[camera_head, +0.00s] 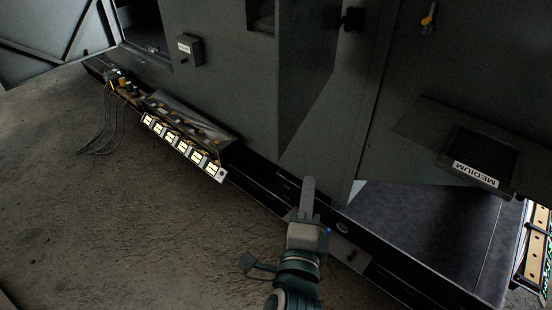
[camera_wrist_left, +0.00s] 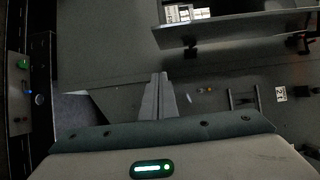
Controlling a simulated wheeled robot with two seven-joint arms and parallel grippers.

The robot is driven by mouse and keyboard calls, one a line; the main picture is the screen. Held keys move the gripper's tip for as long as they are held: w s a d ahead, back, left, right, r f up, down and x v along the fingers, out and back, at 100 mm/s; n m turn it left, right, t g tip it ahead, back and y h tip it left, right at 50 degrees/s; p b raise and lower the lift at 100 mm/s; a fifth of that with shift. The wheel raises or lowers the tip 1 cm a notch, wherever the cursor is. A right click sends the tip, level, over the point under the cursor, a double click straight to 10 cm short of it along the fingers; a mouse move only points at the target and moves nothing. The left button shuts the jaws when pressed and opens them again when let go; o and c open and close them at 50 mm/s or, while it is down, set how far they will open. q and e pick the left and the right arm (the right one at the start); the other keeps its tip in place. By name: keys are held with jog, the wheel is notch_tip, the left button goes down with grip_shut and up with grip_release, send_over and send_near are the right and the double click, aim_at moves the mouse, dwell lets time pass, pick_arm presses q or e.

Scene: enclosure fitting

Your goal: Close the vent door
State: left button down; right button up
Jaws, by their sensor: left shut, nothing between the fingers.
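The vent door appears to be the grey panel (camera_head: 305,85) that stands open, swung out from the enclosure wall beside a dark opening (camera_head: 261,16). A black knob (camera_head: 352,18) shows near it. In the left wrist view the open panel (camera_wrist_left: 235,30) crosses the top, with a lit opening (camera_wrist_left: 188,13) behind it. My left gripper (camera_head: 308,183) is below the panel in the head view, shut and empty, apart from it. Its closed fingers (camera_wrist_left: 159,88) point toward the grey wall in the wrist view. My right gripper is not in view.
A strip of lit modules (camera_head: 180,146) runs along the enclosure's lower left edge. A dark box labelled MEDIUM (camera_head: 476,173) is on the right. A larger door (camera_head: 50,40) stands open at far left. The concrete floor (camera_head: 120,230) is clear at lower left.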

pick_arm(q)
jog(key=shift+w+a+r, duration=0.1)
jog(key=shift+w+a, duration=0.05)
jog(key=shift+a, duration=0.05)
jog(key=shift+w+r, duration=0.1)
jog(key=w+a+p, duration=0.3)
jog(key=w+p, duration=0.2)
jog(key=w, duration=0.6)
dwell(0.4)
